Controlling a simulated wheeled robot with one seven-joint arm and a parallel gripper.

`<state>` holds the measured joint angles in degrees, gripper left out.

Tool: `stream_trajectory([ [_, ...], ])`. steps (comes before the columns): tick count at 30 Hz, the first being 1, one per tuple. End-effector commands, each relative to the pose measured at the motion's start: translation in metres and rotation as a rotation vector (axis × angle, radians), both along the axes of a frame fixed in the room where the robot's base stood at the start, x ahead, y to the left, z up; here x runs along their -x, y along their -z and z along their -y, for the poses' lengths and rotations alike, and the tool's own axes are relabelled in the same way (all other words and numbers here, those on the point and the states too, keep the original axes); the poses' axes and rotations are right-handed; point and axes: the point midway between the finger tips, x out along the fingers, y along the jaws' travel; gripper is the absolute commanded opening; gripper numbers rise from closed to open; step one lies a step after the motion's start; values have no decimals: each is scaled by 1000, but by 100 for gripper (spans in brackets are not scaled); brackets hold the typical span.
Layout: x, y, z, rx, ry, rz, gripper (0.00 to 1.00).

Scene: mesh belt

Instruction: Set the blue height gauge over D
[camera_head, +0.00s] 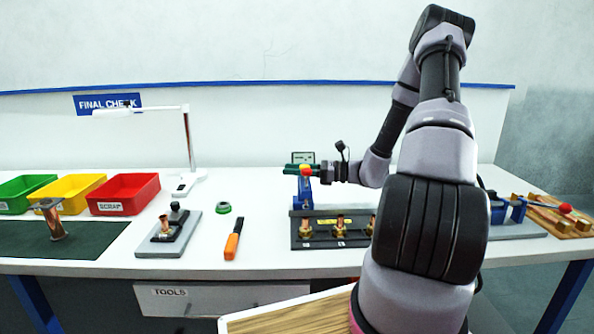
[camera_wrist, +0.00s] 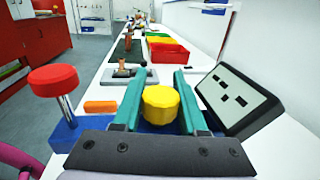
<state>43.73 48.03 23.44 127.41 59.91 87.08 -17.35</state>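The blue height gauge (camera_head: 303,195) stands upright at the back left of a black fixture plate (camera_head: 323,242). It has a red knob; in the wrist view the red knob (camera_wrist: 53,80) is on a metal post above a blue base (camera_wrist: 66,133). My gripper (camera_wrist: 158,85) reaches in from the right in the head view, its green fingers level across the gauge's top. A yellow knob (camera_wrist: 160,104) fills the gap between the fingers and appears gripped. Brass fittings (camera_head: 340,229) stand in a row on the plate. Their labels are too small to read, so I cannot tell which is D.
A grey display (camera_wrist: 238,97) stands close to the right finger in the wrist view. A orange-handled tool (camera_head: 233,240), a green ring (camera_head: 223,208) and a grey stand plate (camera_head: 168,236) lie left of the fixture plate. Red (camera_head: 124,194), yellow and green bins are farther left. My arm hides the plate's right end.

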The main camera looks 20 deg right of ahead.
Motion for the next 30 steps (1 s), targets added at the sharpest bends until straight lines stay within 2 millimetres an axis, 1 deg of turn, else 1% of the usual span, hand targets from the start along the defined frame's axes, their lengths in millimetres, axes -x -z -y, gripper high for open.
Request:
stream_trajectory([
  [1,0,-1,-2,-2,-5,1,52],
  [9,0,0,-1,-1,-3,0,52],
  [13,3,0,7,0,-1,1,52],
  [17,12,0,27,0,1,0,52],
  [24,33,0,71,0,1,1,52],
  [27,39,0,84,0,-1,2,52],
  [30,43,0,92,0,-2,1,52],
])
